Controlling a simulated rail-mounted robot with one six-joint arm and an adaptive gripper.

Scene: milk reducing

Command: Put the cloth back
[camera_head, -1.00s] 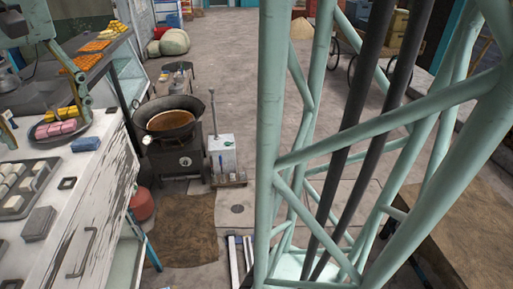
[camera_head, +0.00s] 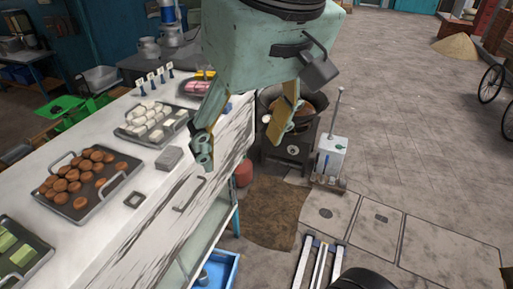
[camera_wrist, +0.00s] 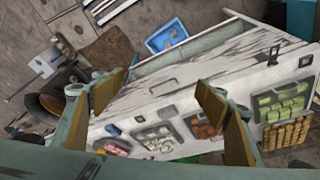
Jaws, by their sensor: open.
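A small blue folded piece that looks like the cloth (camera_head: 228,107) lies on the white counter, near the tray of pink pieces. In the wrist view my open gripper (camera_wrist: 163,82) points toward the counter, also empty. The gripper appears well above the counter and apart from the blue piece.
The white counter (camera_head: 110,235) carries a tray of brown round sweets (camera_head: 110,190), a tray of white pieces (camera_head: 140,133), green pieces and a grey block (camera_head: 168,158). A black pan on a stove (camera_head: 290,150) stands beyond the counter. Open floor lies to the right.

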